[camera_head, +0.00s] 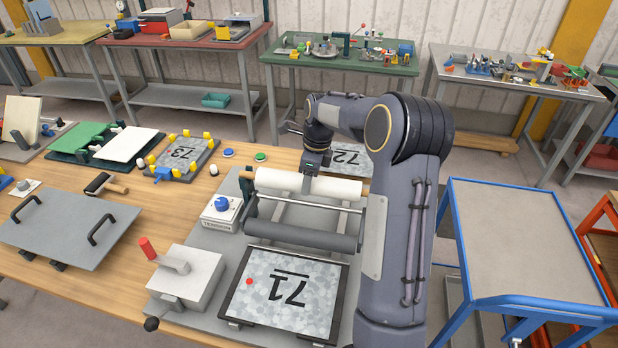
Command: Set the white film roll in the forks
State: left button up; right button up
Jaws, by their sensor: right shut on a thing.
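The white film roll (335,188) lies level across the back of the laminating fixture (205,270), behind a thin steel bar and a dark grey roller (300,236). The roll's right end is close to my arm. A dark upright support (246,186) stands by the roll's left end. I cannot tell whether the roll rests in the forks or is held just above them; my gripper and arm hide part of that area. My left gripper is out of view.
A plate marked 71 (285,292) lies in front of the rollers. A red-handled block (190,276) and a blue-knob box (221,211) stand left of it. A plate marked 72 (350,158) lies behind. A blue cart (530,245) stands right.

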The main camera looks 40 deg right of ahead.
jog(key=shift+f+b, duration=0.55)
jog(key=shift+f, duration=0.4)
dwell(1.2)
jog(key=o, duration=1.2)
jog(key=shift+r, duration=0.1)
jog(key=r+p, duration=0.2)
jog(key=r, duration=0.1)
jog(key=shift+s+d+r+p, duration=0.1)
jog(key=shift+d+r+p, duration=0.1)
jog(key=shift+p, duration=0.15)
jog(key=shift+s+d+r+b, duration=0.15)
jog(key=shift+r, duration=0.9)
jog(key=shift+s+d+r+b, duration=0.1)
jog(key=shift+s+r+b, duration=0.05)
jog(key=shift+r, duration=0.9)
